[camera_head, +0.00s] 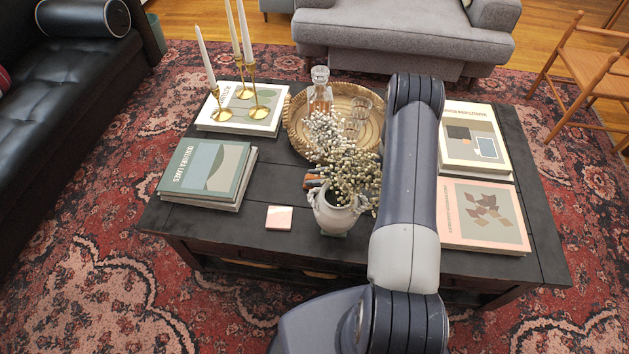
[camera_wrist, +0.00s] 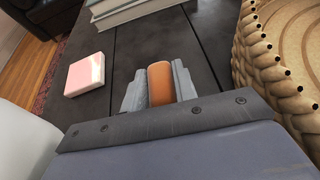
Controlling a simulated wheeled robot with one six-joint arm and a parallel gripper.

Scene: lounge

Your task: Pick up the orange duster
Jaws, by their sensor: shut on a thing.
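The orange duster (camera_wrist: 160,84) shows in the wrist view as a short, rounded orange piece. My gripper (camera_wrist: 158,74) has its two grey fingers closed on either side of it. The black coffee table (camera_wrist: 136,50) lies below; I cannot tell whether the duster still touches it. In the head view my arm hides part of the table, and the white vase (camera_head: 333,214) with its dried flowers mostly hides my gripper and the duster.
A pink-topped coaster (camera_head: 279,217) lies left of the vase. Books (camera_head: 207,171) are stacked at the table's left. A round woven tray (camera_head: 293,118) holds a decanter and glasses behind the vase. Brass candlesticks (camera_head: 254,106) stand at back left. More books (camera_head: 484,214) lie right of my arm.

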